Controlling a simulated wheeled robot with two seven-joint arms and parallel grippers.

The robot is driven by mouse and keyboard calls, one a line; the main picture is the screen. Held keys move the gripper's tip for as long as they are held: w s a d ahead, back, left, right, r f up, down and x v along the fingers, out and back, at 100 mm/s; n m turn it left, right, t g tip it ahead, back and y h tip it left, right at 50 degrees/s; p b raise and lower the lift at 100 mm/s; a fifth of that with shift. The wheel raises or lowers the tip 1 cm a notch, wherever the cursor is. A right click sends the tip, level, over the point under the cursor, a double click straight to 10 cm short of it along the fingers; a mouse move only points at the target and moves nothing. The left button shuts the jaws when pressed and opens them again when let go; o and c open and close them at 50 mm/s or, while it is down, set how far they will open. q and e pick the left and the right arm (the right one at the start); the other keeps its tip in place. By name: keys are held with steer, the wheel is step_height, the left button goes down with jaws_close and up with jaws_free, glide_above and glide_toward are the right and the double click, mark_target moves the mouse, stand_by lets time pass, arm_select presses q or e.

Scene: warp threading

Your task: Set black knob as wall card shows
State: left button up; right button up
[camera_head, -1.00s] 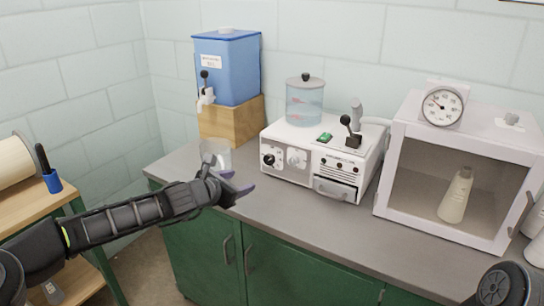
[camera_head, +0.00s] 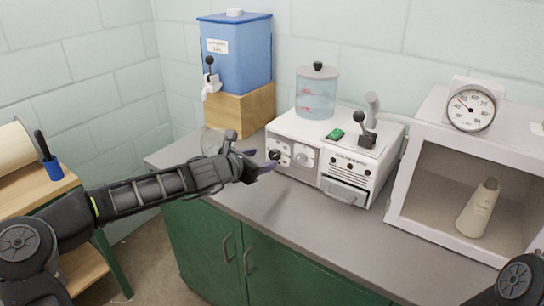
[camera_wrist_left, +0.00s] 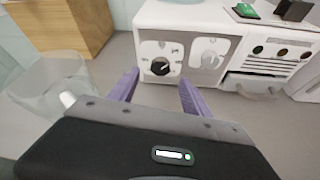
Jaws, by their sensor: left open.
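The black knob (camera_wrist_left: 161,67) sits on a pale dial plate at the left of the white machine's front. In the head view the knob (camera_head: 275,154) shows just beyond my left gripper (camera_head: 258,161). In the left wrist view the purple fingers of my left gripper (camera_wrist_left: 160,88) are apart, with the knob ahead between them and nothing held. The fingers look short of the knob. A paler knob (camera_wrist_left: 209,60) is beside it on the white machine (camera_head: 285,128). The wall card is not in view. My right gripper is not in view.
A clear beaker (camera_wrist_left: 50,85) stands left of my left gripper. A blue dispenser (camera_head: 235,55) sits on a wooden block (camera_head: 240,112) behind. A white cabinet with a gauge (camera_head: 471,109) stands at the right. The grey counter's front (camera_head: 300,220) is clear.

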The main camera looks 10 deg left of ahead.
mark_target(273, 156)
arm_select(q)
steer(key=x, duration=0.7)
steer(key=shift+p, duration=0.4)
steer(key=shift+s, duration=0.1)
steer(key=shift+c, duration=0.3)
jaws_close()
